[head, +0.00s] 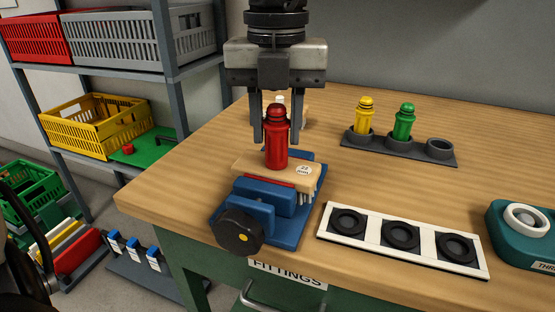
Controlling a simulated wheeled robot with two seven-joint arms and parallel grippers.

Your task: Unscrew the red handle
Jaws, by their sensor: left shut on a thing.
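The red handle (276,146) stands upright on a light wooden block (250,168). The block sits in a blue vise (292,225) with a black knob (238,231) at its front. Dark bristles show under the block's right end. My left gripper (278,118) points down from above, its fingers on either side of the handle's upper part, and is shut on it. The handle's base meets the block with no visible gap. My right gripper is not in view.
A grey rack (398,149) holds a yellow handle (364,116) and a green handle (404,122); its right socket (440,147) is empty. A white tray (325,236) with black rings lies in front. A teal device (508,237) stands right. Shelves with crates are left.

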